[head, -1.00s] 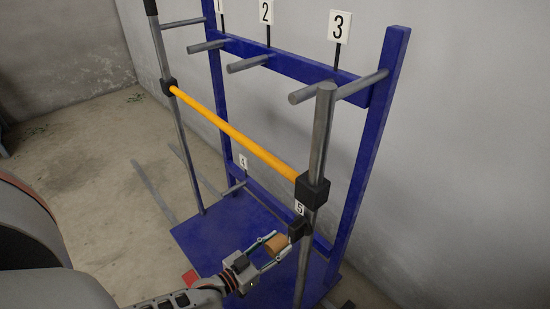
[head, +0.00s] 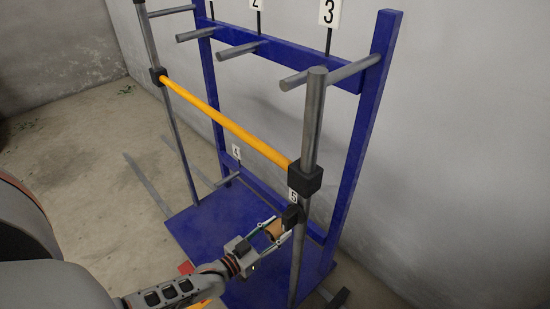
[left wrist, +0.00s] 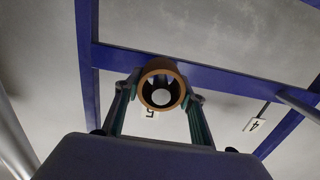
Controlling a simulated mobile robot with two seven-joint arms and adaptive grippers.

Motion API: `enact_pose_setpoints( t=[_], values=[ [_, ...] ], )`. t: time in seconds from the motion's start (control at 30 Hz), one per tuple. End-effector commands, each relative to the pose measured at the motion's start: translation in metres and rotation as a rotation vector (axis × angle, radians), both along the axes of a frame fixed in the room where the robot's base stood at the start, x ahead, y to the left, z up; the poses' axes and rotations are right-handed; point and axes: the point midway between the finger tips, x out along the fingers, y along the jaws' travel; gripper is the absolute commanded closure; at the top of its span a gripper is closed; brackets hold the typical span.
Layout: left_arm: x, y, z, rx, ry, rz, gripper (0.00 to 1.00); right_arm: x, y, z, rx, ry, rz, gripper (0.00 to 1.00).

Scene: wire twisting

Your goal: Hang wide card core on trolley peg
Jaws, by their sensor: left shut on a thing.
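The card core (head: 273,230) is a short brown tube. My left gripper (head: 271,232) is shut on it, low and just left of the trolley's right front post. In the left wrist view the core's rim (left wrist: 161,65) shows end-on between the two fingers (left wrist: 161,88). A pale round patch shows inside its bore; I cannot tell whether it is a peg end or the background. The number 5 label (head: 293,196) is above the core, by a black bracket (head: 292,216). Whether the core is around the peg there is unclear. My right gripper is out of view.
The blue trolley (head: 353,180) has upper pegs, such as the one under label 3 (head: 300,80), and a label 4 (head: 236,153) lower left. A yellow bar (head: 225,120) crosses the front between grey posts (head: 314,120). Open floor (head: 90,150) lies left.

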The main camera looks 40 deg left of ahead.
Motion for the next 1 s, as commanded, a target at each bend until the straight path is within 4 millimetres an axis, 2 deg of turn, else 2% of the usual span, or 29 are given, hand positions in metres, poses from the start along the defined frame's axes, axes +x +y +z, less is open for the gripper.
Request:
enact_pose_setpoints(
  t=[0.47,0.5,0.53,0.87,1.0],
  values=[
    [0.0105,-0.0011,-0.0004,0.0,0.001,0.0,0.79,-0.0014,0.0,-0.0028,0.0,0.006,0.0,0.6],
    [0.0102,-0.001,-0.0003,0.0,0.001,0.0,0.5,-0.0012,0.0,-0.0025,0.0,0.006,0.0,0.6],
    [0.0102,-0.001,-0.0002,0.0,0.001,0.0,0.43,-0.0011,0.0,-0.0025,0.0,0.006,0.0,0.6],
    [0.0096,-0.0009,-0.0004,0.0,0.001,0.0,0.41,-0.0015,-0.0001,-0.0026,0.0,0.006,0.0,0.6],
    [0.0014,-0.0003,-0.0011,0.0,0.003,0.0,0.41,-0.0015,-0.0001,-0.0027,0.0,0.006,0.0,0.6]
  ],
)
